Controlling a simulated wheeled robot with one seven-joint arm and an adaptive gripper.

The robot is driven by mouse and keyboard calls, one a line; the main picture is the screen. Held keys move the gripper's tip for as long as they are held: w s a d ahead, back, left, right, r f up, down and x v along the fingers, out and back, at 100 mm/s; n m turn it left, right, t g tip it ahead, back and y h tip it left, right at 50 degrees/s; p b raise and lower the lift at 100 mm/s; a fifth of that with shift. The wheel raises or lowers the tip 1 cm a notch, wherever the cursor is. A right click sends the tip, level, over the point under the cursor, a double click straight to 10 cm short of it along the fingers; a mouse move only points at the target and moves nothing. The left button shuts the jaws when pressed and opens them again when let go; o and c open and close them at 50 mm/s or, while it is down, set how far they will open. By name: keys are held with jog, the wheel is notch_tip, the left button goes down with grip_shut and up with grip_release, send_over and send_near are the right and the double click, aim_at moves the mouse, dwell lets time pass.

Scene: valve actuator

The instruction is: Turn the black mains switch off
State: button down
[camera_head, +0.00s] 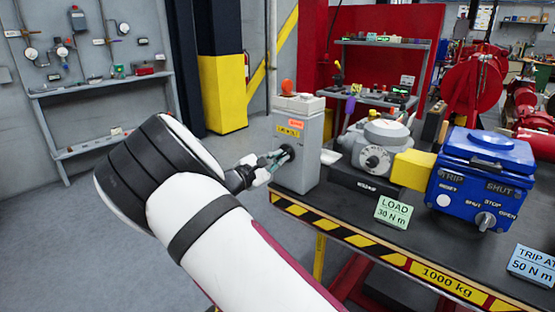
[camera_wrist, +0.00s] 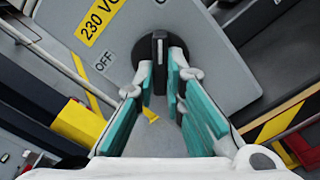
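A yellow "230 V" label (camera_wrist: 98,20) is on the box. On the bench (camera_head: 430,245), right of the box, stand a grey valve gearbox (camera_head: 378,148) and a blue actuator (camera_head: 480,180) with its own knob. Open floor (camera_head: 60,240) is at the left.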

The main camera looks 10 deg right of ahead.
jog(key=shift+n, duration=0.3)
jog(key=n+p, duration=0.3)
jog(key=n, duration=0.1)
jog(key=shift+s+n, duration=0.15)
jog(key=shift+n, duration=0.15)
jog(key=shift+s+d+n+p, duration=0.1)
jog(key=shift+n+p, duration=0.6)
jog(key=shift+n, duration=2.45)
jog(key=shift+s+d+n+p, duration=0.1)
jog(key=shift+n+p, duration=0.6)
jog(key=shift+n, duration=2.45)
jog(key=c, duration=1.7)
grip_release()
jog(key=shift+o, duration=0.2)
